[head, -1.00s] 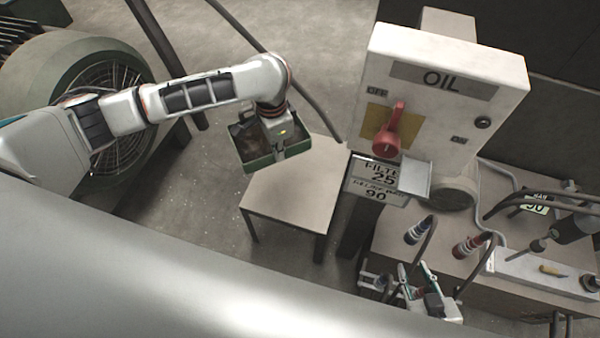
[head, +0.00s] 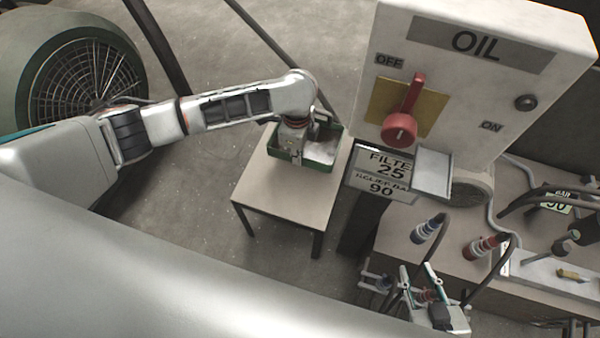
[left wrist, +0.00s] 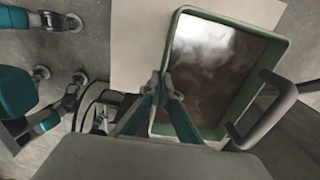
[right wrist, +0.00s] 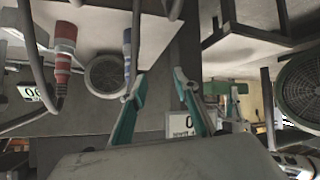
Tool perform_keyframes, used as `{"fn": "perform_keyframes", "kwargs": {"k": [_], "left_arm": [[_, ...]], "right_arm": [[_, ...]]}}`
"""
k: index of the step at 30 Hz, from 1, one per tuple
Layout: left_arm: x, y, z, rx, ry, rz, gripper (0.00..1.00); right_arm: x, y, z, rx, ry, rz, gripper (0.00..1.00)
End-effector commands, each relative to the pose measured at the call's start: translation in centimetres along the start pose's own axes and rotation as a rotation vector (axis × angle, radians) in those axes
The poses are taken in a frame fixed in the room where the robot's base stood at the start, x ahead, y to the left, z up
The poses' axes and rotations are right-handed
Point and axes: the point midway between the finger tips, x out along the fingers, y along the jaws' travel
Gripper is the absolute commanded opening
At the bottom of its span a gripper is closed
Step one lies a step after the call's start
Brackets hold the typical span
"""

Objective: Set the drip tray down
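The drip tray (head: 318,168) is a green, shallow, rectangular box over the small table in the head view. In the left wrist view the tray (left wrist: 226,72) shows a dark, shiny, brownish inside and a grey loop handle at its right side. It looks level and at or very near the tabletop; I cannot tell whether it touches. My left gripper (head: 290,158) is at the tray's near-left side. In the left wrist view its fingers (left wrist: 162,88) close on the tray's wall. My right gripper (head: 416,268) is open and empty near the bench's front edge.
The small table (head: 262,192) has bare top around the tray. A white OIL panel (head: 480,95) with a red lever (head: 402,125) stands right of it, above a sign (head: 382,178). Blue (head: 428,229) and red (head: 484,246) hose fittings sit on the bench.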

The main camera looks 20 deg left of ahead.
Motion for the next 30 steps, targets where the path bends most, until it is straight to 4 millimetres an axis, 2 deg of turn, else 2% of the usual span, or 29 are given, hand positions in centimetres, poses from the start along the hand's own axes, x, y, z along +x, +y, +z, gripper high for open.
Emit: {"fn": "perform_keyframes", "kwargs": {"k": [1,7,17,21,24,30], "left_arm": [[2.4,0.5,-0.1,0.000,0.001,0.014,0.00],[6.4,0.5,-0.1,0.000,0.001,0.011,0.00],[8.2,0.1,-0.1,0.000,0.001,-0.001,0.00],[10.6,0.5,-0.1,-0.001,0.001,0.007,0.00],[12.0,0.5,-0.1,-0.001,0.001,0.008,0.00],[11.7,0.1,0.0,-0.001,0.001,-0.005,0.00]], "right_arm": [[0.2,-0.5,0.9,0.004,-0.010,-0.008,0.30],[0.6,-0.9,0.9,0.008,-0.005,-0.020,0.30],[0.7,-1.3,0.2,0.017,0.012,-0.027,0.30],[0.9,-1.9,0.6,0.030,0.010,-0.037,0.30],[1.1,-2.5,0.1,0.048,0.027,-0.047,0.30],[1.0,-2.4,-2.0,0.060,0.069,-0.047,0.30]]}}
